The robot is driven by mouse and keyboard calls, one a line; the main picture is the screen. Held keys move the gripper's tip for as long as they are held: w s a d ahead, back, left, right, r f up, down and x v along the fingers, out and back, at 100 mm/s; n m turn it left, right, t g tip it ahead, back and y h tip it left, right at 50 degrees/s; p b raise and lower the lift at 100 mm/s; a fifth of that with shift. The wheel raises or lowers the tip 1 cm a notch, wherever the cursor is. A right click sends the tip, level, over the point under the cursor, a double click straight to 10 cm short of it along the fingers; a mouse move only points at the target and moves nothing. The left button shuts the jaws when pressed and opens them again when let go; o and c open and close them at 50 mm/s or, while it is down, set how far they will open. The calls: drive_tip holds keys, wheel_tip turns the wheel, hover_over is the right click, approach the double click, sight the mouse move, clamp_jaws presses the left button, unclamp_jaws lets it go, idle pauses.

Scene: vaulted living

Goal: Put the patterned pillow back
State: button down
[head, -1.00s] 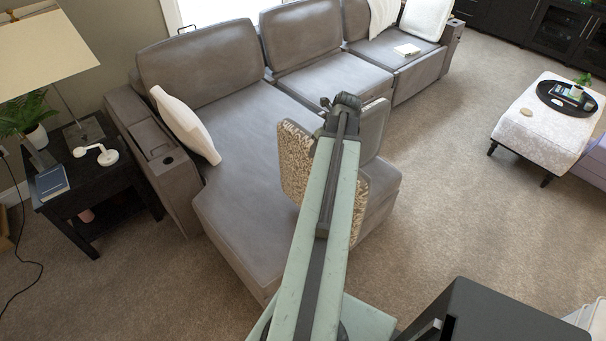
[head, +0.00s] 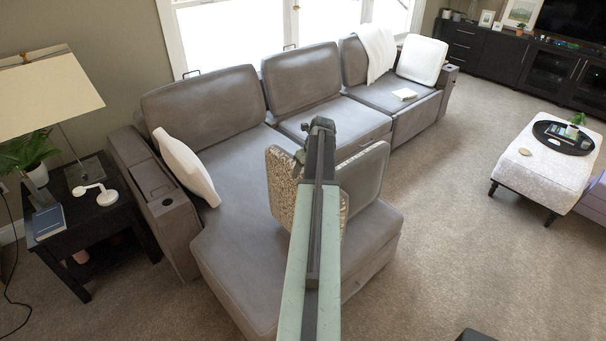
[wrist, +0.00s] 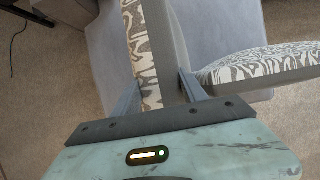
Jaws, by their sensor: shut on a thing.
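A patterned pillow (head: 284,200) with a beige and brown wavy face shows left of my arm in the head view, in front of the sofa seat. My gripper (wrist: 160,80) is shut on this pillow in the wrist view, one finger on each side of it; the held pillow (wrist: 141,45) shows a patterned face and a plain grey side. A second grey piece (head: 366,178) shows right of my arm. In the wrist view it looks like another pillow (wrist: 262,66) with a similar pattern. My arm hides where the two meet.
The grey sectional sofa (head: 215,225) has a white pillow (head: 185,165) at its left arm and another white pillow (head: 422,59) at its far end. A dark side table (head: 100,215) stands left. A patterned ottoman (head: 530,168) stands right, with open carpet (head: 450,240) between.

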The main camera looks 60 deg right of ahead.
drive_tip(key=shift+w+d, duration=0.35)
drive_tip(key=shift+w, duration=0.15)
wheel_tip(320, 180, down, 4)
drive_tip(key=b, duration=0.3)
drive_tip(key=shift+b, duration=0.4)
drive_tip(key=shift+r, duration=0.25)
drive_tip(key=c, duration=0.5)
unclamp_jaws()
drive_tip(key=shift+f, duration=0.1)
